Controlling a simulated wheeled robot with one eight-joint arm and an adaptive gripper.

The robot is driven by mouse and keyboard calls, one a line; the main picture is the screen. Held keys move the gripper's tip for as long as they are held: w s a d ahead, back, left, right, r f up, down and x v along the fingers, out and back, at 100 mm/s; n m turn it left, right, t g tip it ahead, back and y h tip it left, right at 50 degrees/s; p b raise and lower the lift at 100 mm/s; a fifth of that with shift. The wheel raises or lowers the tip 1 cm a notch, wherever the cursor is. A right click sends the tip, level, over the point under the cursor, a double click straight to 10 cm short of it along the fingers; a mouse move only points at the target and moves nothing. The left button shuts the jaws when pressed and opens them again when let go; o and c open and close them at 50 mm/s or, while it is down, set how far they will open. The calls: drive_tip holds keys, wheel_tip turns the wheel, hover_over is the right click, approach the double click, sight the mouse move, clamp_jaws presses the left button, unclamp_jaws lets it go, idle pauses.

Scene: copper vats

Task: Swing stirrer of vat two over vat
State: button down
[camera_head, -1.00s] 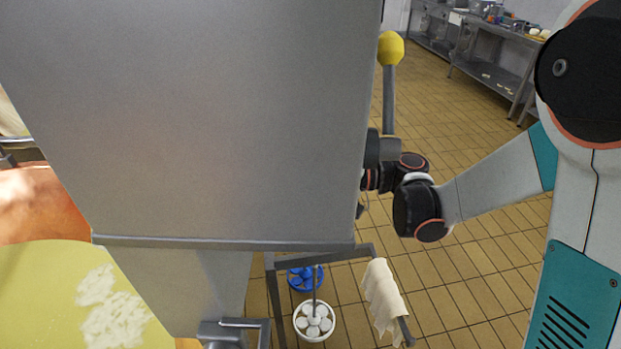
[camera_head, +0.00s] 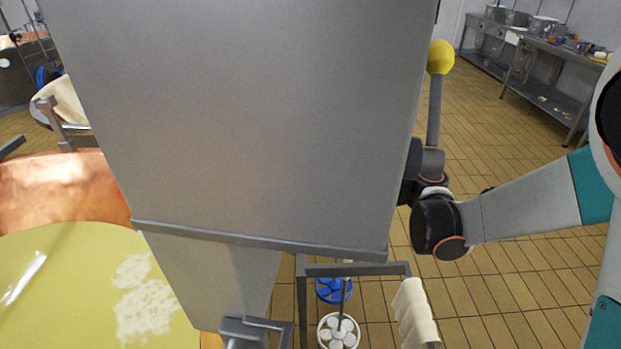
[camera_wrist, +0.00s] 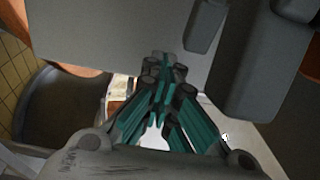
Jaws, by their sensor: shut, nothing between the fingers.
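A large grey metal housing (camera_head: 240,120) fills the middle of the head view. It stands beside a copper vat (camera_head: 60,190) holding yellow liquid (camera_head: 60,270) with white flecks. A grey lever with a yellow knob (camera_head: 440,57) stands upright at the housing's right edge. Which part is the stirrer of vat two I cannot tell. My wrist reaches the housing's right edge below the knob, and my gripper is hidden behind it there. In the wrist view my gripper (camera_wrist: 162,65) is shut and empty, its fingertips close to a grey surface (camera_wrist: 110,40); contact is unclear.
A grey rail frame (camera_head: 350,270) with a draped cloth (camera_head: 415,313) stands below the housing. Steel tables (camera_head: 540,80) line the back right. Tiled floor (camera_head: 500,130) is open at right.

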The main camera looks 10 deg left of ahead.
drive_tip(key=s+a+n+g+h, duration=0.1)
drive_tip(key=s+a+n+g, duration=0.1)
drive_tip(key=a, duration=1.1)
drive_tip(key=s+a+n+g, duration=0.1)
drive_tip(key=s+a+g, duration=0.15)
drive_tip(key=a, duration=1.05)
drive_tip(key=s+a+n+g+h+p, duration=0.1)
drive_tip(key=s+a, duration=0.3)
drive_tip(key=a, duration=0.5)
drive_tip(key=s+a+n+g+h, duration=0.1)
drive_tip(key=s+a+g, duration=0.1)
drive_tip(key=s+a, duration=0.3)
drive_tip(key=s+a+n+g+p, duration=0.1)
drive_tip(key=s+a, duration=0.3)
drive_tip(key=a, duration=1)
drive_tip(key=shift+s+r+n+g+h+p, duration=0.3)
drive_tip(key=shift+r+n+g+h+p, duration=0.15)
drive_tip(key=shift+g, duration=0.4)
drive_tip(key=shift+a, duration=0.15)
drive_tip(key=p+v, duration=0.2)
drive_tip(key=v, duration=1.3)
drive_tip(key=shift+w+f, duration=0.2)
drive_tip(key=shift+f, duration=0.05)
